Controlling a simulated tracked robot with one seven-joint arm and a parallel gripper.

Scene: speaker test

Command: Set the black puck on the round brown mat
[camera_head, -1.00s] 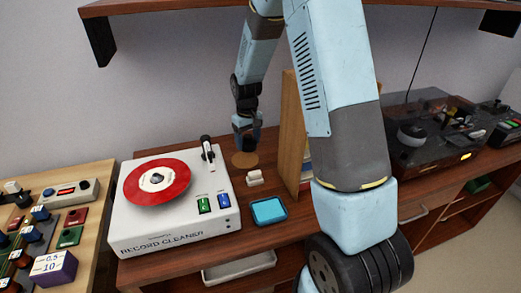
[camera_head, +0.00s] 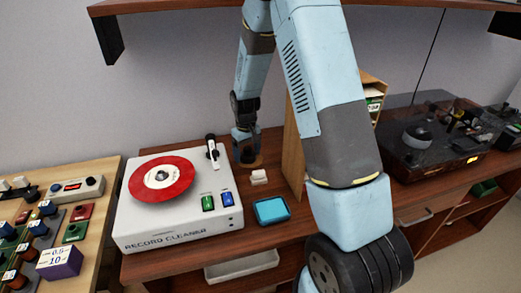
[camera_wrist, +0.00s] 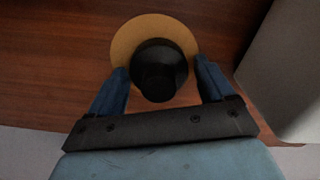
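The round brown mat (camera_wrist: 124,41) lies on the wooden desk, and its edge also shows in the head view (camera_head: 256,164). The black puck (camera_wrist: 158,62), dark with a raised knob, is over the mat in the wrist view and appears to stand upright on it. Mat shows around its far side and flanks. My gripper (camera_wrist: 163,68) is low at the mat, its two blue fingers spread on either side of the puck. A narrow gap shows at the right finger; the left finger is very close, and contact there is unclear. In the head view my gripper (camera_head: 246,155) hides most of the puck.
A white record cleaner (camera_head: 140,220) with a red disc stands left of the mat. A wooden upright panel (camera_head: 294,150) stands close on the right.

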